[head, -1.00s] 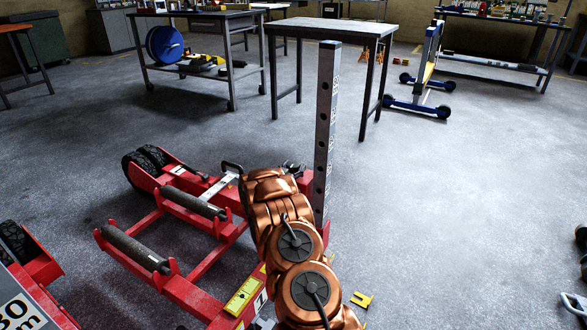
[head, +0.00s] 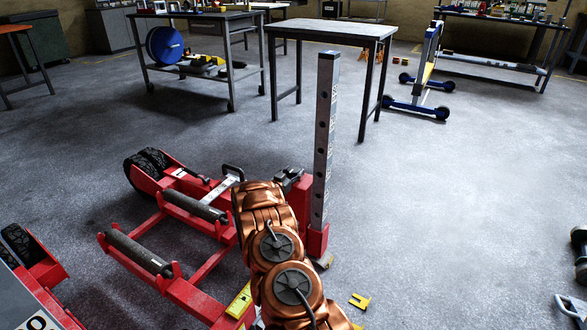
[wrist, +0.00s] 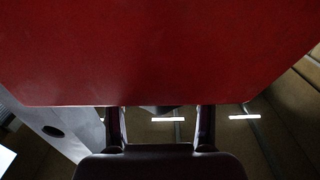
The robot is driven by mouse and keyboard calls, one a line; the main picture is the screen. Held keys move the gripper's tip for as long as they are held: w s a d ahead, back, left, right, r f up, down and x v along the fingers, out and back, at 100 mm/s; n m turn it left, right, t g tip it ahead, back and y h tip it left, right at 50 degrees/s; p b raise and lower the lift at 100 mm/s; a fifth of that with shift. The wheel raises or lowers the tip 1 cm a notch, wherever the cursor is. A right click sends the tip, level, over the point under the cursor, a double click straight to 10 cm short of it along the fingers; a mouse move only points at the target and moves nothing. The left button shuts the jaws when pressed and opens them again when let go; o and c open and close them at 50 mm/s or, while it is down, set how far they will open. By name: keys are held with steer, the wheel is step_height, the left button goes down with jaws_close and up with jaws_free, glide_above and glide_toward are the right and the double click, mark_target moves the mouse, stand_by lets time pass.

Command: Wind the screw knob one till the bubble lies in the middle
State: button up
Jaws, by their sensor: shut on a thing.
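My gripper (wrist: 161,128) shows in the wrist view with its two dark fingers under a broad red plate (wrist: 160,55). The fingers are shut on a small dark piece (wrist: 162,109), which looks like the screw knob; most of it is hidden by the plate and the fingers. In the head view my copper arm reaches to the red trolley jack (head: 205,262) beside its upright grey post (head: 326,140). A yellow level (head: 239,300) lies on the red frame, partly covered by my arm. Its bubble cannot be made out.
Black rollers (head: 140,252) and paired wheels (head: 146,164) are on the jack's left side. A small yellow piece (head: 360,301) lies on the floor to the right. A dark table (head: 330,30) and a trolley with a blue reel (head: 165,45) stand behind. The floor on the right is mostly clear.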

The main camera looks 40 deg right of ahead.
steer(key=shift+w+m+g+p, duration=0.1)
steer(key=shift+m+g+p, duration=0.4)
steer(key=shift+g, duration=0.6)
steer(key=shift+a+m+g+h+b, duration=0.1)
steer(key=shift+m+g+h+b, duration=0.25)
steer(key=shift+m+g, duration=0.5)
steer(key=o, duration=1.2)
steer(key=shift+c, duration=0.2)
steer(key=a, duration=1.2)
steer(key=shift+s, duration=0.4)
